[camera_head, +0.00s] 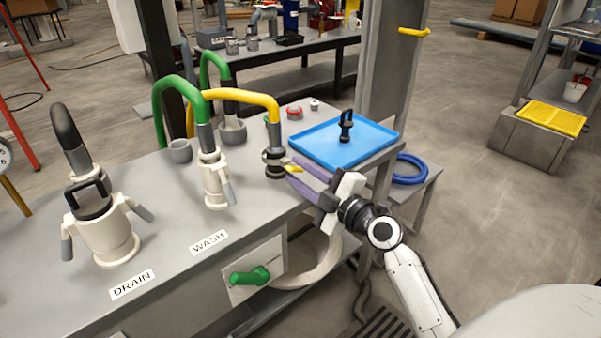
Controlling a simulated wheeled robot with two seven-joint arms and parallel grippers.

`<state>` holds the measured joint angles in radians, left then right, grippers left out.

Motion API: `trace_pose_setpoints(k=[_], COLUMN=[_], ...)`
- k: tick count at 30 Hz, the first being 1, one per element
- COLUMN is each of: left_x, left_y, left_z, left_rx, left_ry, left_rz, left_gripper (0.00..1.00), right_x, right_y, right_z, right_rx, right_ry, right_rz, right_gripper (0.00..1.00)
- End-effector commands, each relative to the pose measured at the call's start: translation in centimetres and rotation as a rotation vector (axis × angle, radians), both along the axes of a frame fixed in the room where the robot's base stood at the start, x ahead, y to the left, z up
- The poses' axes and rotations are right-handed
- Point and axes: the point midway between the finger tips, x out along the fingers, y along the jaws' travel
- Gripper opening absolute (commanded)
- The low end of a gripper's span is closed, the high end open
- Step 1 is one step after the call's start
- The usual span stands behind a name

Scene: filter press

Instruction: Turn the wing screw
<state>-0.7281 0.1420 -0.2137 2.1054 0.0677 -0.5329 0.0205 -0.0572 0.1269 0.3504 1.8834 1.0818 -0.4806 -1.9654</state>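The fingertips are on either side of the wing screw, beside the fitting. I cannot tell whether they touch the screw. My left gripper is not in view.
A blue tray (318,146) with a black tool (345,127) lies just behind my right gripper. Hose couplings (214,180) labelled DRAIN and WASH stand to the left. A green valve handle (250,276) is on the bench's front.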

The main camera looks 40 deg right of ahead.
Motion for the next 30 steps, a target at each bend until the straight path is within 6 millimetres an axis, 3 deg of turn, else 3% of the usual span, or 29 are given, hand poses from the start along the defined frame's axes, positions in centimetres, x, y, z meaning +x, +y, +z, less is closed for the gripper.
trace_pose_setpoints(k=[3,8,20,30], left_x=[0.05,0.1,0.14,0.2], left_y=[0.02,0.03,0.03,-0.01], left_z=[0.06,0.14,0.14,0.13], left_rx=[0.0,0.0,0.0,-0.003], left_ry=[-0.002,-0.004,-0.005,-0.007], left_rz=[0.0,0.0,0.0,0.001], left_gripper=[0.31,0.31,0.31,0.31], right_x=[-0.02,-0.04,-0.07,-0.07], right_y=[0.0,0.0,0.0,0.08], right_z=[-0.02,-0.02,-0.09,-0.08], right_rx=[0.0,0.0,0.042,0.266], right_ry=[0.0,0.0,0.004,0.023], right_rz=[0.0,0.0,0.0,0.003], right_gripper=[0.24,0.0,0.0,0.0])
